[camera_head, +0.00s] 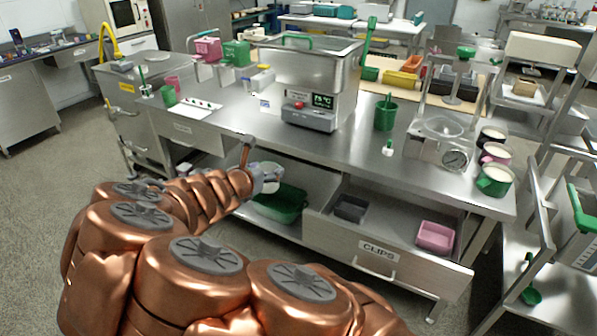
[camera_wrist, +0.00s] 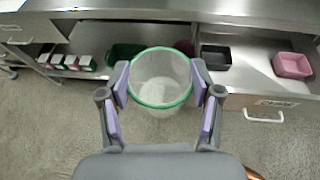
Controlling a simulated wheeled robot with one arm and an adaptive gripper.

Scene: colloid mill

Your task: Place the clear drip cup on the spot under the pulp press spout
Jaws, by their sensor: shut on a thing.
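My gripper (camera_wrist: 160,84) is shut on the clear drip cup (camera_wrist: 158,98), a see-through cup with a green rim. The wrist view looks down into it, and it looks empty, with the purple-padded fingers on both sides of its rim. In the head view my gripper (camera_head: 267,178) is in front of the steel bench, below the level of its top. The cup is hard to make out there. I cannot tell for certain which machine is the pulp press; its spout and the spot under it are not clearly visible.
The steel bench (camera_head: 350,158) carries a heated bath (camera_head: 305,85), a green cup (camera_head: 385,113), a chamber with a gauge (camera_head: 440,140) and several mugs at right. An open CLIPS drawer (camera_head: 372,252) juts out below. A green bin (camera_head: 280,203) sits on the lower shelf. The bench's front middle is clear.

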